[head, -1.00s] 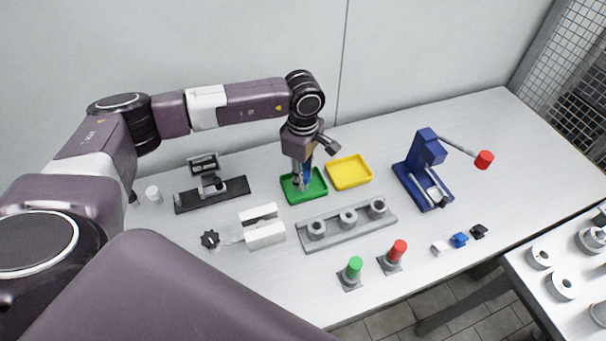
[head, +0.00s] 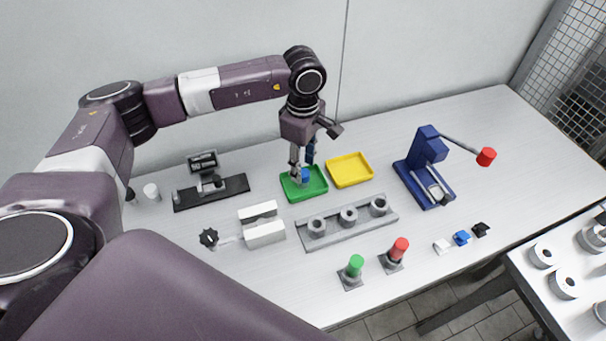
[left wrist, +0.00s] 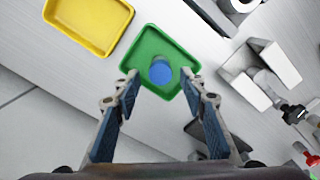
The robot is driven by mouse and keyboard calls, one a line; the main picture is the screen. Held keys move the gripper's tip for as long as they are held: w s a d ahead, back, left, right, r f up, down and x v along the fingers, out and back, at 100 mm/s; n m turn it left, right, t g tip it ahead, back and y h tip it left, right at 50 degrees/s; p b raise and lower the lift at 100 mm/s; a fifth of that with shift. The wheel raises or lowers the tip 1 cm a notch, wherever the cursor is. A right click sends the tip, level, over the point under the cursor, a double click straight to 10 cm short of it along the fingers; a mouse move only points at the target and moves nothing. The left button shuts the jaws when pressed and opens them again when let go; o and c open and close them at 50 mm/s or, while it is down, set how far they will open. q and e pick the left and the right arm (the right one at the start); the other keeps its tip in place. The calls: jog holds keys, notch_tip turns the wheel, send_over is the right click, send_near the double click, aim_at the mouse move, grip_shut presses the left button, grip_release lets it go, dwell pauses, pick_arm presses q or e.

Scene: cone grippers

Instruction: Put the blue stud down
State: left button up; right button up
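The blue stud (head: 305,175) stands in the green tray (head: 316,193). In the left wrist view the blue stud (left wrist: 160,72) shows as a round blue top inside the green tray (left wrist: 146,42), with bare tray floor around it. My left gripper (head: 303,163) is over the green tray, just above the stud. In the left wrist view its fingers (left wrist: 159,82) are spread wide with a gap between them and nothing held. My right gripper is not in view.
A yellow tray (head: 350,171) lies right of the green tray. A grey block with three round holders (head: 348,222) is in front. A white vise (head: 264,232), a black fixture (head: 212,193) and a blue press (head: 428,170) stand around.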

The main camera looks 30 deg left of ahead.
aim_at(303, 172)
pick_arm(q)
notch_tip(303, 172, up, 7)
jog(key=shift+f+b, duration=0.15)
jog(key=shift+b, duration=0.65)
jog(key=shift+r, duration=0.75)
